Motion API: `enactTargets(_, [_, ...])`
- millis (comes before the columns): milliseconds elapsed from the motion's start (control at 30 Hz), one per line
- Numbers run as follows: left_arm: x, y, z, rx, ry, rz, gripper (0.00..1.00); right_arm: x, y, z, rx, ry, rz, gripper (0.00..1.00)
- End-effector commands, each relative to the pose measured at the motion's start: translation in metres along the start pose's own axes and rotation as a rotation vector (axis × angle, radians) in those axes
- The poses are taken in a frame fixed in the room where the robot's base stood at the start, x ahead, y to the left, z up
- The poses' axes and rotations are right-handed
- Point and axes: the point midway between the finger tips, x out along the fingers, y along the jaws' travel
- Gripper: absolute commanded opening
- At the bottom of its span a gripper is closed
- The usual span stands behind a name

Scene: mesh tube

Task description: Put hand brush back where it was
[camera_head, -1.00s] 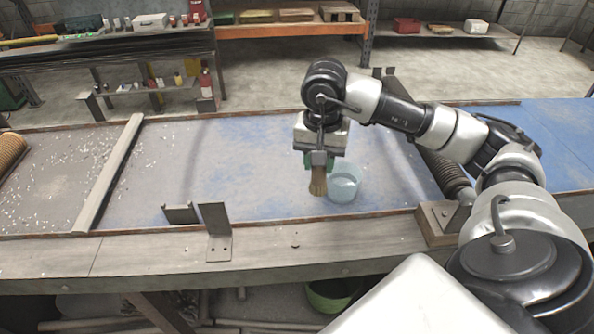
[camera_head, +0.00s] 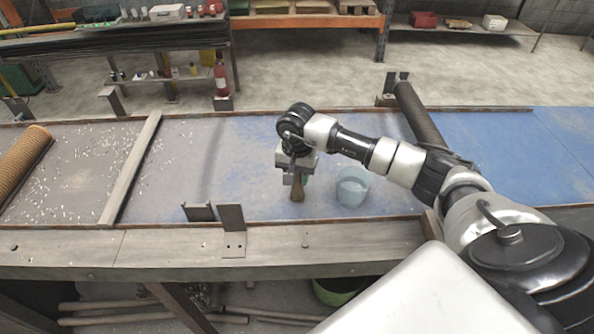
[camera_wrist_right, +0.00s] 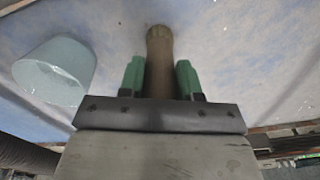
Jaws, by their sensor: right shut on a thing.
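The hand brush (camera_head: 298,194) has tan-brown bristles pointing down and hangs from my right gripper (camera_head: 297,180) above the blue-grey table surface. In the right wrist view the brush (camera_wrist_right: 159,60) sits between the two green fingertips of the gripper (camera_wrist_right: 160,78), which is shut on it. I cannot tell whether the bristle tips touch the table. A translucent light-blue bucket (camera_head: 352,188) stands just right of the brush, apart from it. The bucket also shows at the left in the right wrist view (camera_wrist_right: 55,70). My left gripper is not in view.
White bits (camera_head: 85,165) lie on the left part of the table, beyond a wooden bar (camera_head: 131,168). An upright metal bracket (camera_head: 232,228) stands on the front rail. A ribbed roller (camera_head: 418,115) lies at the right. Open table lies left of the brush.

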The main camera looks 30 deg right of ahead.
Motion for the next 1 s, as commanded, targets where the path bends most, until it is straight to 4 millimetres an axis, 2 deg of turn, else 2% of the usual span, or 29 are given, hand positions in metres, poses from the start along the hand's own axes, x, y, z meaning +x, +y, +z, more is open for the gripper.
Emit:
enactTargets(300, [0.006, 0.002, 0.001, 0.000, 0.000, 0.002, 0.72, 0.004, 0.000, 0.000, 0.000, 0.000, -0.002, 0.10])
enactTargets(333, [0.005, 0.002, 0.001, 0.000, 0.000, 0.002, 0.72, 0.003, 0.000, 0.000, 0.000, 0.000, -0.002, 0.36])
enactTargets(500, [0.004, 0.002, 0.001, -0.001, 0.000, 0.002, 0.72, 0.003, 0.000, 0.000, 0.001, 0.000, -0.001, 0.59])
enactTargets(867, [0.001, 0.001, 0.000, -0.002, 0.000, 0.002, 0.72, -0.003, 0.000, 0.000, 0.001, 0.001, -0.002, 0.59])
enactTargets(1000, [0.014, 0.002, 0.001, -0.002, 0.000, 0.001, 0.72, -0.024, -0.001, -0.002, 0.001, 0.005, -0.006, 0.59])
